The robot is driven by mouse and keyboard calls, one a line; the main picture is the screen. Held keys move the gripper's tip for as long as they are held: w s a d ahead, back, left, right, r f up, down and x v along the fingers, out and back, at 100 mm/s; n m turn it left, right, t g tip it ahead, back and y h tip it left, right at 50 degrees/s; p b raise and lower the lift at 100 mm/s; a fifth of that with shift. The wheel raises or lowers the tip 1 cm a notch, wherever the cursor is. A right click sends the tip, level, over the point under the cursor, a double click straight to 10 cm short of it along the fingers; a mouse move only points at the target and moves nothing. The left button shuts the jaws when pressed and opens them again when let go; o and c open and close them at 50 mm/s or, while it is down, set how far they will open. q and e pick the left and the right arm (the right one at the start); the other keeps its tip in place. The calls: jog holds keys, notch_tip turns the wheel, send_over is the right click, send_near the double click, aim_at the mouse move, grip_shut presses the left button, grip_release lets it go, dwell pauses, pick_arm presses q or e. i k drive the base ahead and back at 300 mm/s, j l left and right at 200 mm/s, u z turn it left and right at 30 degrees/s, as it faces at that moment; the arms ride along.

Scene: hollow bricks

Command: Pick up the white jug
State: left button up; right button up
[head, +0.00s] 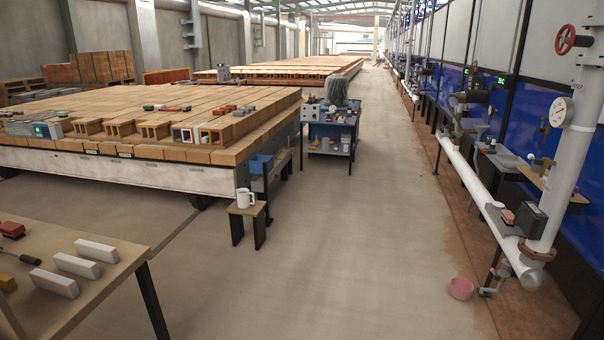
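A white jug (245,197) with a handle stands upright on a small dark stool (248,211). The stool is on the floor just left of the middle of the head view, by the corner of the long brick table. The jug looks like a mug, and something brown shows at its top. Neither of my grippers is in the head view, and nothing touches the jug.
A wooden table (112,285) with white blocks (54,282) is near left. The long brick table (110,172) lies behind. A blue cart (328,134) stands farther back. White pipes (480,185) line the right wall. A pink bowl (461,288) sits on otherwise open floor (350,240).

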aim_at(243, 198)
jog(key=i, duration=0.85)
jog(key=i+z, duration=0.1)
jog(key=i, duration=0.75)
jog(key=i+j+z, duration=0.1)
jog(key=i, duration=0.75)
jog(key=i+j+u, duration=0.15)
jog(key=i, duration=0.35)
jog(key=i+u, duration=0.2)
jog(key=i, duration=0.3)
jog(key=i+l+u, duration=0.15)
jog(key=i, duration=0.35)
jog(key=i+l+u, duration=0.15)
jog(key=i, duration=0.35)
jog(key=i+l+u, duration=0.2)
jog(key=i, duration=0.3)
jog(key=i+u, duration=0.3)
jog(key=i, duration=0.5)
